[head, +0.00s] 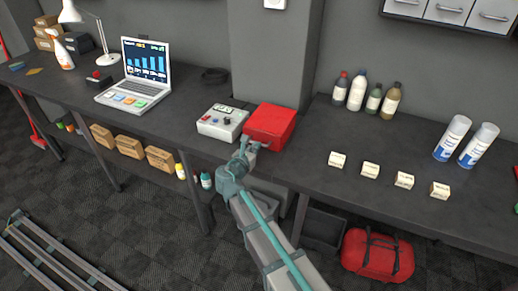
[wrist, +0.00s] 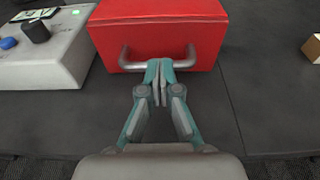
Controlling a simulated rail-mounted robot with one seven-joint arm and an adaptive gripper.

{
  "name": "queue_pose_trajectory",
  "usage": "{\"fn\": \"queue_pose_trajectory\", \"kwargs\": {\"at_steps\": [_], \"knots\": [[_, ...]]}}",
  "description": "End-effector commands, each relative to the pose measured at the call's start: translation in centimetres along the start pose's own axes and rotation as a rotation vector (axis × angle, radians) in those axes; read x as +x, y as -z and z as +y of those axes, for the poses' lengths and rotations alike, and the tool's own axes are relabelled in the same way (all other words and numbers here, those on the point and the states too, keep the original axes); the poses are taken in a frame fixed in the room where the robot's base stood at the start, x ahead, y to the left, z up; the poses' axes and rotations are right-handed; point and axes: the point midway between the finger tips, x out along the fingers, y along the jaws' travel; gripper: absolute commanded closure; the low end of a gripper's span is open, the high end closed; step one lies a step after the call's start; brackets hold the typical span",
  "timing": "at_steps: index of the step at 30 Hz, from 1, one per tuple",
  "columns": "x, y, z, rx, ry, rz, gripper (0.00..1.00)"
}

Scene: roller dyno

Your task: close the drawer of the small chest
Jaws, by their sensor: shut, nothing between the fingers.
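The small chest (head: 270,126) is a red box on the dark workbench, against the wall pillar. In the wrist view its red front (wrist: 155,40) faces me, with a grey bar handle (wrist: 133,64) across it. No gap around the drawer front shows in either view, so I cannot tell how far the drawer stands out. My gripper (wrist: 159,68) is shut and empty, its fingertips at the middle of the handle. They cover part of the bar; I cannot tell whether they touch it. In the head view my gripper (head: 247,146) is at the front of the chest.
A white control box (head: 222,122) stands close left of the chest. A laptop (head: 137,78) and lamp (head: 97,35) are farther left. Several small boxes (head: 370,170), bottles (head: 357,90) and spray cans (head: 452,138) stand to the right. The bench (wrist: 270,110) right of the chest is bare nearby.

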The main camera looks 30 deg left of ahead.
Motion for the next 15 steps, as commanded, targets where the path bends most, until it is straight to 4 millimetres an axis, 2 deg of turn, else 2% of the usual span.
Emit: {"fn": "queue_pose_trajectory", "kwargs": {"at_steps": [4, 8, 15], "knots": [[0.4, -0.4, 0.2, -0.002, -0.001, -0.007, 1.00], [-0.2, -0.4, 0.1, -0.002, 0.000, -0.007, 1.00], [-3.7, -0.5, -0.8, 0.002, 0.009, -0.005, 1.00]]}}
